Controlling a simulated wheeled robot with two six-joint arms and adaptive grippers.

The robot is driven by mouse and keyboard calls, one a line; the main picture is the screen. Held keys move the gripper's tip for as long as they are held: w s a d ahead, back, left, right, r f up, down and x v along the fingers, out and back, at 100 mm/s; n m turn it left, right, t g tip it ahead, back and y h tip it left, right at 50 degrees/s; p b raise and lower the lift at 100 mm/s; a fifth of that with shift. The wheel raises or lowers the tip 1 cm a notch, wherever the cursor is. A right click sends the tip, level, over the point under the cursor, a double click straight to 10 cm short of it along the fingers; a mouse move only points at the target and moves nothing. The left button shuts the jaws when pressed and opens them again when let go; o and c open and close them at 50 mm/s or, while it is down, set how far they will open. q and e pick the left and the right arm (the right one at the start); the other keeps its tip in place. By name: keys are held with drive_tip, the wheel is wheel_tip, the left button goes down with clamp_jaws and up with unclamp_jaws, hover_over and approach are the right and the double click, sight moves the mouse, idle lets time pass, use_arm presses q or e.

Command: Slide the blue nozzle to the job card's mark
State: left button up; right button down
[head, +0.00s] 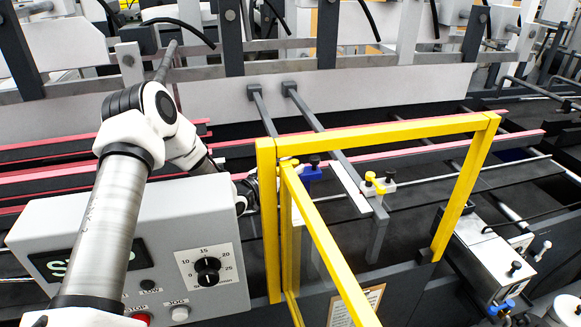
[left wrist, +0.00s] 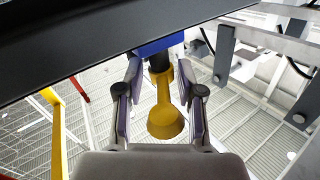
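The blue nozzle (head: 310,173), with a black knob on top, sits on a dark rail behind the yellow guard frame. A white strip (head: 350,187) lies along a bar to its right. The job card (head: 361,304) hangs low at the front, partly hidden by the frame; its writing is too small to read. My left gripper (head: 248,190) is just left of the nozzle, partly behind the yellow post. In the left wrist view its fingers (left wrist: 160,80) stand apart on either side of a yellow part and dark stem below the blue body (left wrist: 160,46). My right gripper is out of view.
The yellow guard frame (head: 375,134) stands close around the nozzle. A grey control box (head: 150,235) with a dial fills the lower left. Red-edged belts run behind.

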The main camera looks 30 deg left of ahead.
use_arm(q)
drive_tip(key=s+a, duration=0.1)
drive_tip(key=s, duration=0.6)
drive_tip(key=shift+s+a, duration=0.15)
drive_tip(key=shift+a, duration=0.05)
